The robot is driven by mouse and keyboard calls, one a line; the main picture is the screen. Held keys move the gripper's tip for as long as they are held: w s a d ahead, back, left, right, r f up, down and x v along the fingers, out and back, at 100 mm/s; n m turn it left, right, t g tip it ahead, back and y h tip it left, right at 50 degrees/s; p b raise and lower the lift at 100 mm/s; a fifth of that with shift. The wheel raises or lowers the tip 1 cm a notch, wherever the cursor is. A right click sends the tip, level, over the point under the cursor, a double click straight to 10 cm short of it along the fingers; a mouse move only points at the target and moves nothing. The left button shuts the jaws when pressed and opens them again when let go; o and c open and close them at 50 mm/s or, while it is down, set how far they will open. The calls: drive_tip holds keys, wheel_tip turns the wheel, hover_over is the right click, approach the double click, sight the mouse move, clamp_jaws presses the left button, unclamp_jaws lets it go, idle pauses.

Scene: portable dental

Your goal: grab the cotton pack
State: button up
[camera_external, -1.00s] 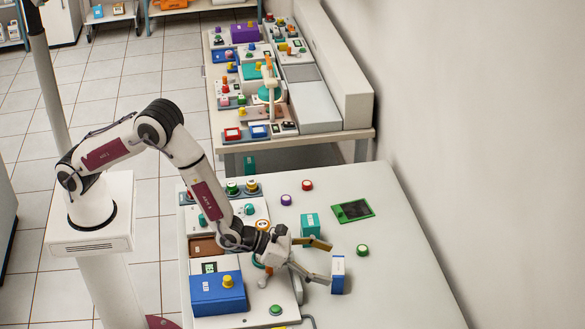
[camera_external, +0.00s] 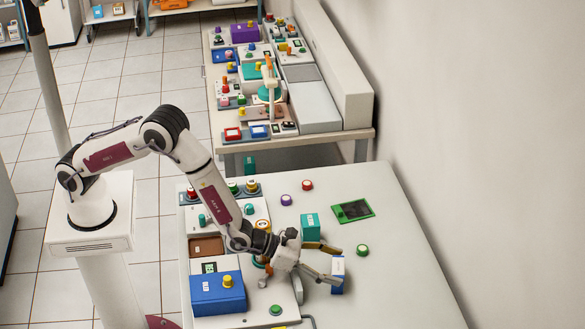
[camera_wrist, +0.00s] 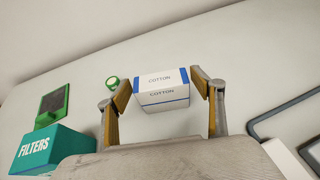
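The cotton pack (camera_external: 337,268) is a small white and blue box at the right end of my gripper, on or just above the table. In the wrist view, the cotton pack (camera_wrist: 162,90) sits between my fingertips, with "COTTON" printed on two faces. My gripper (camera_external: 340,266) has one finger on each side of it. The wrist view shows my gripper (camera_wrist: 161,84) with both tips against or very close to the box sides. The fingers are spread to about the box's width. The exact contact is hard to see.
A teal filters box (camera_external: 310,227) stands close to the upper finger and shows in the wrist view (camera_wrist: 48,150). A green-framed dark panel (camera_external: 353,210) and a green round piece (camera_external: 362,250) lie beyond. A blue box (camera_external: 217,294) stands left. The table's right side is clear.

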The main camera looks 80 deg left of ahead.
sight(333, 266)
drive_tip(key=c, duration=0.5)
drive_tip(key=shift+r, duration=0.1)
drive_tip(key=shift+r, duration=4.9)
